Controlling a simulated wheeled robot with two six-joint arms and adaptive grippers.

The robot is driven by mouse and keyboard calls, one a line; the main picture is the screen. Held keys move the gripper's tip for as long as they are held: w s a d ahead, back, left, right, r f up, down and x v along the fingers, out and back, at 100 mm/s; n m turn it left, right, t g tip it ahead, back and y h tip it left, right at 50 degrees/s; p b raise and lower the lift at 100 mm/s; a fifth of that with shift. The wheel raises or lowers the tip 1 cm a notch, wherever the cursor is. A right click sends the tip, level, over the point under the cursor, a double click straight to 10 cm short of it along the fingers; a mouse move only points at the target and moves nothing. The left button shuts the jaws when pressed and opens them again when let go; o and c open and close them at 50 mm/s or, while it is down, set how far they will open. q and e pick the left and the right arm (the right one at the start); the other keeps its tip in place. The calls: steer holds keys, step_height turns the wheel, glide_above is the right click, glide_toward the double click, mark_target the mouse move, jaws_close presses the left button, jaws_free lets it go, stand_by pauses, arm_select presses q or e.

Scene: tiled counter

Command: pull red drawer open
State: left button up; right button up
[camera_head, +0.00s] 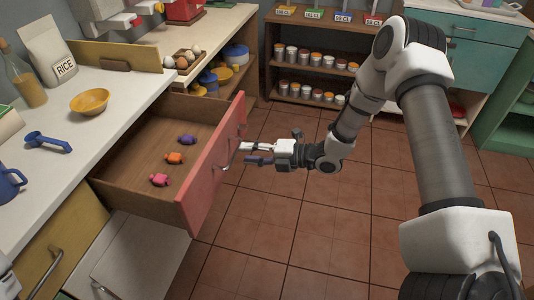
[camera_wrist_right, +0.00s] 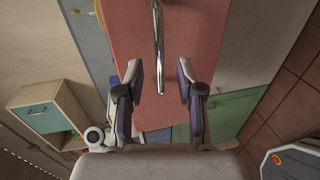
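The red drawer (camera_head: 212,165) stands pulled well out of the counter, its wooden inside showing. Its metal bar handle (camera_head: 226,160) is on the front panel. My right gripper (camera_head: 247,154) is just in front of the panel, at the handle. In the right wrist view the red front fills the upper middle, and the handle (camera_wrist_right: 157,45) runs down between the two parted fingers (camera_wrist_right: 160,82). The fingers are open, with gaps on both sides of the bar.
Purple, orange and pink small items (camera_head: 174,157) lie in the drawer. The white counter (camera_head: 110,140) holds a yellow bowl (camera_head: 90,101), a rice bag (camera_head: 48,50) and a blue tool (camera_head: 48,142). A shelf of cans (camera_head: 310,60) stands at the back. The tiled floor before the drawer is clear.

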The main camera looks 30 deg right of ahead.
steer(key=v, duration=0.7)
steer(key=shift+s+d, duration=0.1)
